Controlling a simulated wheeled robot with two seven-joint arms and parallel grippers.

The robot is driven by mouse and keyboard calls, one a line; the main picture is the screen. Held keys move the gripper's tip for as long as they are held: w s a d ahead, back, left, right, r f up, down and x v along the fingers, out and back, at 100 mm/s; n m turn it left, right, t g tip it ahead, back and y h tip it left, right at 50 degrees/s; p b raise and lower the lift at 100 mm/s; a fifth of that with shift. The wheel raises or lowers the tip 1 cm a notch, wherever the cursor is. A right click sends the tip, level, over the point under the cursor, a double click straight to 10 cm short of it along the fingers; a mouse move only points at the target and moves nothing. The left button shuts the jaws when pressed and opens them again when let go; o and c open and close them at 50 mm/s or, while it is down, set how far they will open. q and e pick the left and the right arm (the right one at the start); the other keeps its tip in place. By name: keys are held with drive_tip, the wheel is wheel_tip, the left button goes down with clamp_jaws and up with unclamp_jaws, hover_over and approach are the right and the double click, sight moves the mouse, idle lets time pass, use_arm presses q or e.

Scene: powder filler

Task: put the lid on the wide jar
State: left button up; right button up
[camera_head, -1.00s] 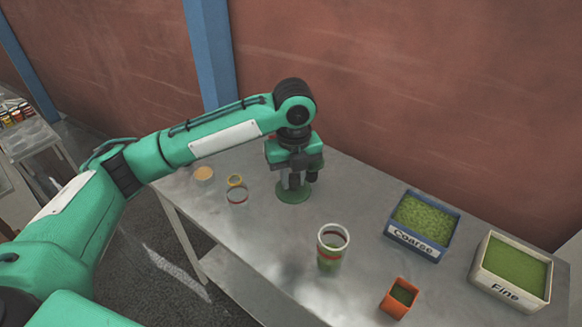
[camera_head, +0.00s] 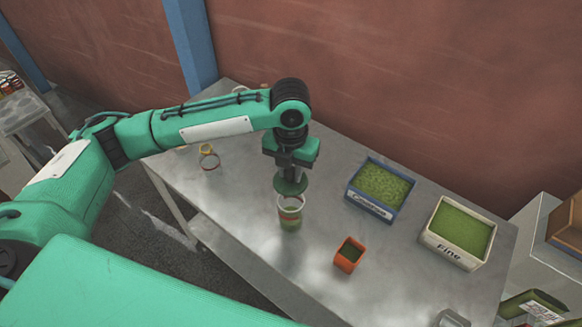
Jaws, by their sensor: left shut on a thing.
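I cannot tell whether the lid touches the rim. My left gripper (camera_head: 290,172) points down and is shut on the lid; its fingertips are partly hidden by the gripper body. My right gripper is not in view.
The blue Coarse tray (camera_head: 358,205) and white Fine tray (camera_head: 440,245) are farther right. The table front is clear.

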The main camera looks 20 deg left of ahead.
sight(291, 183)
use_arm(q)
drive_tip(key=shift+d+r+p, duration=0.1)
drive_tip(key=shift+r+p, duration=0.05)
drive_tip(key=shift+p, duration=0.4)
drive_tip(key=shift+f+b, duration=0.45)
drive_tip(key=shift+f, duration=0.35)
wheel_tip(291, 183, down, 2)
drive_tip(key=shift+f+b, duration=0.1)
drive_tip(key=shift+b, duration=0.3)
drive_tip(key=shift+f, duration=0.6)
drive_tip(key=shift+f+b, duration=0.45)
drive_tip(key=shift+f, duration=0.6)
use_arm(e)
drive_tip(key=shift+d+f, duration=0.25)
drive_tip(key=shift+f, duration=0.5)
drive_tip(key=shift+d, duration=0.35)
use_arm(q)
drive_tip(key=shift+p, duration=0.4)
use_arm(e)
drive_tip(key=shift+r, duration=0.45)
